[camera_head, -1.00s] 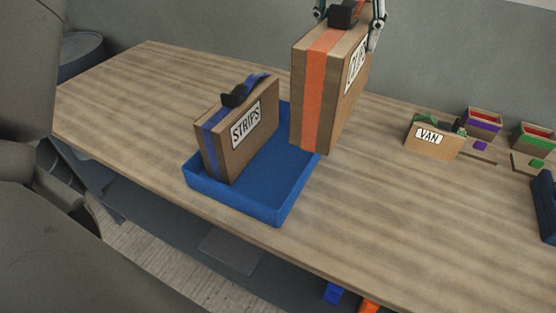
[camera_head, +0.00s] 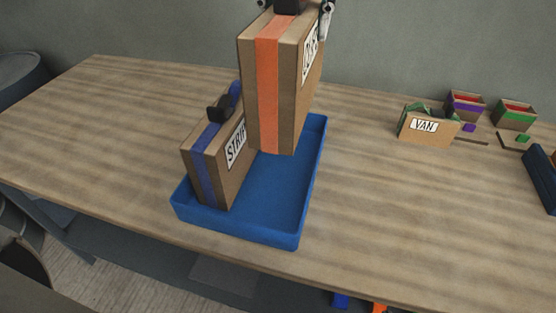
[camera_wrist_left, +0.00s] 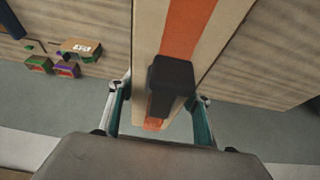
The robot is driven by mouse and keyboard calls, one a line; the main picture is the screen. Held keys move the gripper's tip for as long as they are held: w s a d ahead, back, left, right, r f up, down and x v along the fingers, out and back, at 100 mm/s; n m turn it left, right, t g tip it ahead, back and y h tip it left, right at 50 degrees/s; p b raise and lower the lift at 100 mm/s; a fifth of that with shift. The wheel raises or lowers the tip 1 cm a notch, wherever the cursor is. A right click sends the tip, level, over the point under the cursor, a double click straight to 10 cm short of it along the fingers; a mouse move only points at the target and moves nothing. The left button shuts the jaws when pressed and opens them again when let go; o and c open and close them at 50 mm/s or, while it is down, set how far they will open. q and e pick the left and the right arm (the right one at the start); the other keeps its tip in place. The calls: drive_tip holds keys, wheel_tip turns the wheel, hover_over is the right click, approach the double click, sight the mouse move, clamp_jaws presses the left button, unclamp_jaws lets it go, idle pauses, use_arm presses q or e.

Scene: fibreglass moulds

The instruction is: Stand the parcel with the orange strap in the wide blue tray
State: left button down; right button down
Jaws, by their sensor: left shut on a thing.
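The parcel with the orange strap (camera_head: 268,90) is a tall brown box with a dark handle, upright. It hangs above the wide blue tray (camera_head: 296,240), apart from its floor as far as I can tell. My left gripper (camera_head: 293,6) is at the top edge of the head view, shut on this parcel's handle. The left wrist view shows the gripper's fingers (camera_wrist_left: 160,108) on both sides of the dark handle, with the orange strap (camera_wrist_left: 188,25) beyond. A parcel with a blue strap (camera_head: 204,170), labelled STRIPS, stands in the tray's left part, partly hidden behind the held parcel. My right gripper is not in view.
The tray's right part is free. A small box labelled VAN (camera_head: 428,128), a purple-banded box (camera_head: 466,105) and a green-banded box (camera_head: 514,115) stand at the table's back right. A dark blue object (camera_head: 540,178) lies at the right edge. Wooden table (camera_head: 400,220) between is clear.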

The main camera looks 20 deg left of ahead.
use_arm(q)
wheel_tip(320, 180, down, 15)
drive_tip(key=b, duration=0.3)
drive_tip(key=shift+f, duration=0.35)
wheel_tip(320, 180, down, 4)
drive_tip(key=shift+f+b, duration=0.2)
drive_tip(key=shift+b, duration=0.45)
drive_tip(key=c, duration=1)
unclamp_jaws()
